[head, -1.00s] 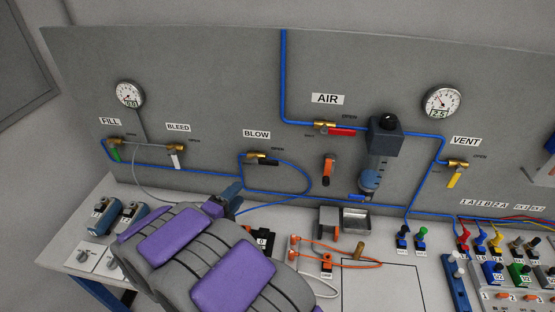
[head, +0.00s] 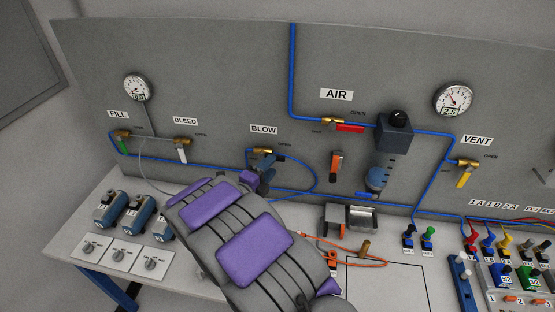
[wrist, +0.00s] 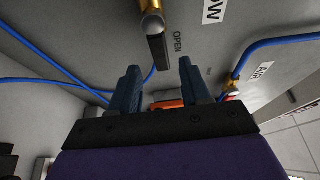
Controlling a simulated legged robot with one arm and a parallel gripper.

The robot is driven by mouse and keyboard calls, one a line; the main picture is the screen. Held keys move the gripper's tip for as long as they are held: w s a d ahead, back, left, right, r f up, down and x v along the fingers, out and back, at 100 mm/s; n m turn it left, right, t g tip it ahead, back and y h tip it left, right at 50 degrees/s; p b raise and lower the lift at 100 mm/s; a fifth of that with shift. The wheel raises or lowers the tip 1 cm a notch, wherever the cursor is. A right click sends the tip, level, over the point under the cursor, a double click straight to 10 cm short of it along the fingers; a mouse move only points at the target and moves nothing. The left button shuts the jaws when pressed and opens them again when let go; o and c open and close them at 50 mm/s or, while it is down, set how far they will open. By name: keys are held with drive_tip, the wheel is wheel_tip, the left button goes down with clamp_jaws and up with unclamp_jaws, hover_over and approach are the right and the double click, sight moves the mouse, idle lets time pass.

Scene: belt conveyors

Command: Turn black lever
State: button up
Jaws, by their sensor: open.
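The black lever (wrist: 158,50) hangs from a brass valve (wrist: 152,12) at the top middle of the wrist view, beside the word OPEN. In the head view this brass valve (head: 263,151) is under the BLOW label (head: 264,129), and my fingers largely cover the lever. My gripper (wrist: 160,66) is open, with one blue finger on each side of the lever's lower end. I cannot tell whether a finger touches it. In the head view my gripper (head: 262,170) is right at the BLOW valve.
Blue tubing runs along the grey panel (head: 225,80). The FILL valve (head: 122,134) and BLEED valve (head: 183,142) are to the left. The AIR valve's red lever (head: 349,128) and an orange-handled part (head: 336,164) are to the right. The bench below holds knobs and connectors.

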drive_tip(key=shift+x, duration=2.7)
clamp_jaws()
